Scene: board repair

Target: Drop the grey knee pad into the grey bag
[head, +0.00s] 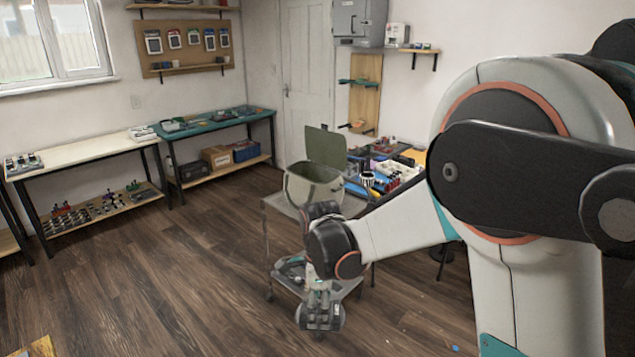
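A grey-green bag (312,188) stands upright on top of a small wheeled cart, with its lid raised at the back and its top open. My gripper (320,318) points down in front of the cart, lower than the bag and apart from it. Grey, rounded shapes show at the gripper's end. I cannot tell whether they are only its fingers or include a grey knee pad. No knee pad can be made out clearly elsewhere. My wrist covers the bag's lower right side.
The cart's lower shelf (289,268) holds small items. A table with tools and bottles (368,178) stands behind to the right. A pale bench (85,153) and a green-topped bench (215,122) line the far walls.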

